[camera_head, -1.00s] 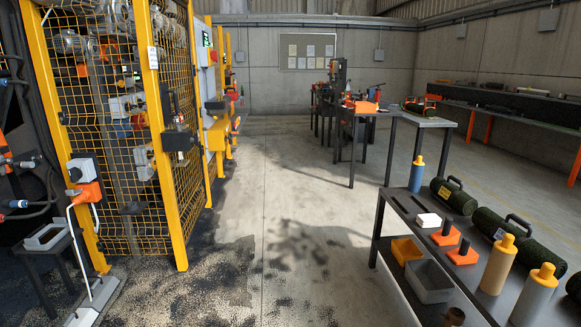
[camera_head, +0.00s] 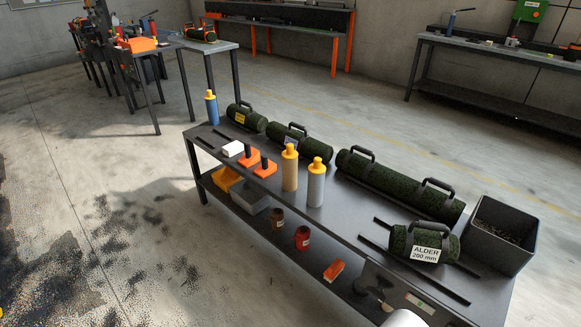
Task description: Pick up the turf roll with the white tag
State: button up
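A short dark green turf roll (camera_head: 398,240) with a black handle lies near the bench's right end, beside a black bin. Its large white tag (camera_head: 426,253) reads "ALDER" and what looks like "260 mm". A second roll (camera_head: 315,148) farther left has a small pale tag, too small to read. A third roll (camera_head: 255,122) at the far left end has a yellow tag. A long roll (camera_head: 395,185) with two handles lies between; I see no tag on it. My gripper is not in view; a pale rounded part at the bottom edge may be my arm.
The dark bench (camera_head: 225,150) also holds yellow-capped bottles (camera_head: 315,188), orange-based tools (camera_head: 265,167), a white block (camera_head: 232,148) and dark bars flanking the short roll. The black bin (camera_head: 500,238) stands at its right end. Jars and bins fill the lower shelf. Floor left is clear.

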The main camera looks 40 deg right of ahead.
aim_at(431, 241)
jog(key=z, duration=0.4)
jog(key=l+z, duration=0.15)
jog(key=z, duration=0.7)
jog(key=i, duration=0.05)
